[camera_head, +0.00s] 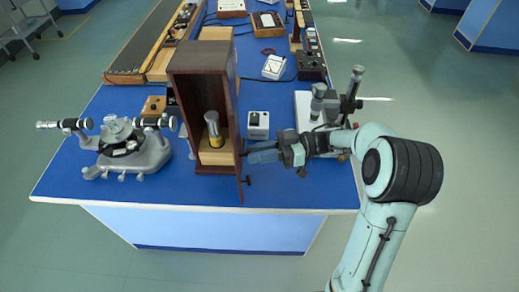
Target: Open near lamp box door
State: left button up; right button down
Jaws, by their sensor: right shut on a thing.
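The near lamp box (187,120) is a tall dark brown wooden cabinet near the front edge of the blue bench. Its door (237,135) stands open on the right side, seen nearly edge-on and swung toward the front. Inside, a lamp (212,128) with a metal top and yellow base stands on a light wooden block. My right gripper (248,154) reaches in from the right and is shut at the outer face of the door, on what appears to be its handle, which the fingers hide. A small dark knob (248,181) shows lower on the door. My left gripper is not in view.
A grey spectrometer (130,150) stands left of the box. A small white switch box (258,122) sits behind my right gripper. A microscope-like instrument (319,105) stands at the right, close to my forearm. The bench front between spectrometer and door is mostly clear.

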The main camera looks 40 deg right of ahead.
jog(key=shift+r, duration=0.2)
jog(key=c, duration=1.1)
grip_release()
jog(key=shift+f, duration=0.1)
jog(key=shift+o, duration=0.2)
jog(key=v, duration=1.3)
jog(key=shift+d+p, duration=0.15)
jog(key=shift+p, duration=0.25)
jog(key=shift+f, duration=0.1)
